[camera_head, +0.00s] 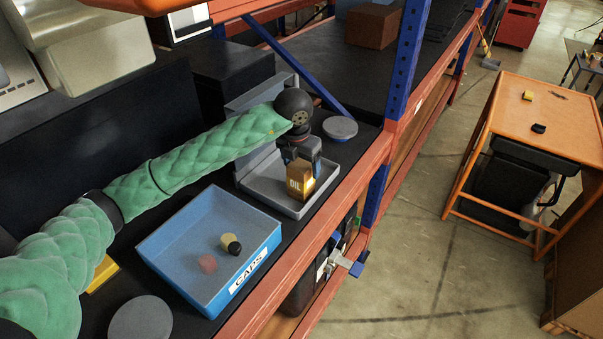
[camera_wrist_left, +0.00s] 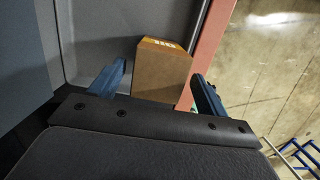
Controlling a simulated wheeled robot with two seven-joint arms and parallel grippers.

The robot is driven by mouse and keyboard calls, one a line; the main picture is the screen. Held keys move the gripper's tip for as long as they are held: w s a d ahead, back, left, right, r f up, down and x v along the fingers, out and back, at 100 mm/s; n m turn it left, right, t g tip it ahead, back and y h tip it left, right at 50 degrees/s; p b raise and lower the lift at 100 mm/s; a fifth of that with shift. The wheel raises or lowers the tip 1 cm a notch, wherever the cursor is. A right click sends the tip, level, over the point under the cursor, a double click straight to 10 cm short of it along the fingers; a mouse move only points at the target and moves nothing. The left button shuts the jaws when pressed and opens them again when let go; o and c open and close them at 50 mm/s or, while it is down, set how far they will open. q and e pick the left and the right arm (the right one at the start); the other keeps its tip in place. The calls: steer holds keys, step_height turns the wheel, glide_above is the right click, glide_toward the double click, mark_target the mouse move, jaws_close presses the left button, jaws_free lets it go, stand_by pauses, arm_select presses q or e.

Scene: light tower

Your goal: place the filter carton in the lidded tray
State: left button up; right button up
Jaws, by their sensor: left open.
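The filter carton (camera_head: 299,182), a small orange-brown box with OIL lettering, is in the grey lidded tray (camera_head: 268,198), near its right front corner. The tray's lid (camera_head: 262,93) stands open at the back. My left gripper (camera_head: 303,160) is over the tray, just behind and above the carton, with its fingers apart. In the left wrist view, the carton (camera_wrist_left: 160,75) shows between the two open fingers (camera_wrist_left: 158,82), with a visible gap on either side. The carton's underside is hidden. My right gripper does not show.
A blue CAPS bin (camera_head: 172,252) with several small caps stands in front of the tray. A round grey disc (camera_head: 340,128) lies behind the tray at right. A blue rack post (camera_head: 396,100) and the orange shelf edge (camera_head: 322,222) bound the right side.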

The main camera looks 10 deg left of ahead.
arm_select(q)
steer(key=r+b, duration=0.1)
steer(key=r, duration=0.1)
steer(key=r+b, duration=0.1)
steer(key=r, duration=0.2)
steer(key=s+r, duration=0.1)
steer(key=r, duration=0.1)
steer(key=shift+a+r+b, duration=0.25)
steer(key=shift+r+b, duration=0.1)
steer(key=shift+b, duration=0.05)
steer(key=shift+r, duration=0.45)
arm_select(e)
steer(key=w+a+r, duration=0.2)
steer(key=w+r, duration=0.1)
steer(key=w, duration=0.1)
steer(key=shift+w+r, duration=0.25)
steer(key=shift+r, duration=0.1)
